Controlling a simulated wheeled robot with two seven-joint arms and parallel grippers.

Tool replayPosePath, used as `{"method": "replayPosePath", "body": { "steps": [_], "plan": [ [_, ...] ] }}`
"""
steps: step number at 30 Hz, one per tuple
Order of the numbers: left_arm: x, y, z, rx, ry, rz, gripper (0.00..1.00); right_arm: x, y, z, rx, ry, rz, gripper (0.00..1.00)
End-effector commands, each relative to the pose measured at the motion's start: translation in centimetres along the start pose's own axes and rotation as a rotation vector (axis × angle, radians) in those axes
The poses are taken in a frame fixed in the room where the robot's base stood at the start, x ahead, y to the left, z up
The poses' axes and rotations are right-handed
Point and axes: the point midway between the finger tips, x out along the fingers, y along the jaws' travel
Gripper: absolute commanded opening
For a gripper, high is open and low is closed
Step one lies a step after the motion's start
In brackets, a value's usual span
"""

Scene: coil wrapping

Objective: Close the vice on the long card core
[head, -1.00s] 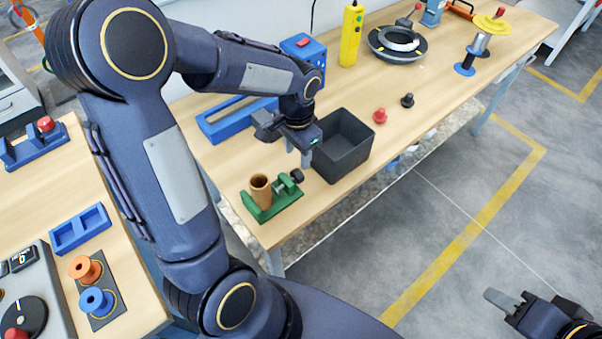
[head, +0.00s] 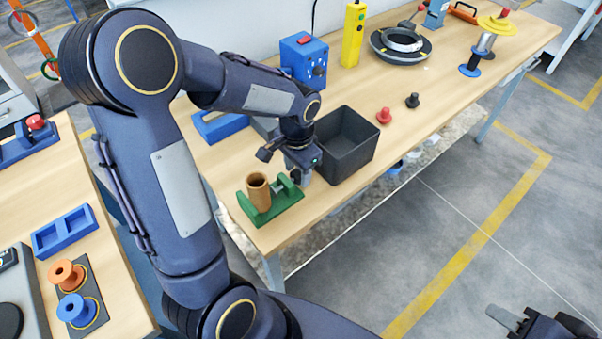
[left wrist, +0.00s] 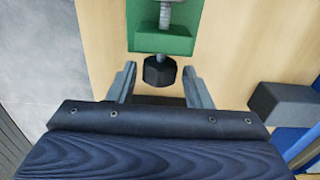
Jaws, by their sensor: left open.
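The green vice (head: 268,206) stands near the front edge of the wooden table. The brown card core (head: 259,193) stands upright in it, at its left end; I cannot tell whether the jaw touches it. My left gripper (head: 300,180) is at the vice's screw end. In the left wrist view the vice's green end block (left wrist: 163,40) and threaded screw show, with the black knob (left wrist: 159,71) between the open fingers of my left gripper (left wrist: 158,88), apart from both. The core is out of that view. My right gripper (head: 505,318) is at the lower right, away from the table; its jaw opening is unclear.
A black open bin (head: 345,147) stands close to the right of my left gripper. A blue tray (head: 219,127) lies behind it. A red knob (head: 384,115) and a black knob (head: 412,100) stand further right on clear table.

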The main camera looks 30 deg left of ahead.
Motion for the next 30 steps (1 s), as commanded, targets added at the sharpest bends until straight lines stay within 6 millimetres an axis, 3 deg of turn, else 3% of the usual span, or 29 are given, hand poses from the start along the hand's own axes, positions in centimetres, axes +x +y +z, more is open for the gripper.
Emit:
{"method": "replayPosePath", "body": {
  "steps": [6,16,23,30],
  "plan": [
    [0.6,0.7,-0.1,0.011,0.002,-0.163,0.45,2.1,1.0,1.1,0.0,0.0,0.0,0.36],
    [0.2,0.6,0.0,0.002,0.001,-0.204,0.45,2.2,1.0,1.1,0.0,0.0,0.0,0.36],
    [0.8,1.1,-0.1,0.008,0.002,-0.372,0.45,4.8,2.2,2.5,0.0,-0.001,0.0,0.36],
    [0.2,1.0,0.0,0.001,0.001,-0.403,0.45,4.7,2.1,2.4,0.0,0.0,0.0,0.36]
  ]
}}
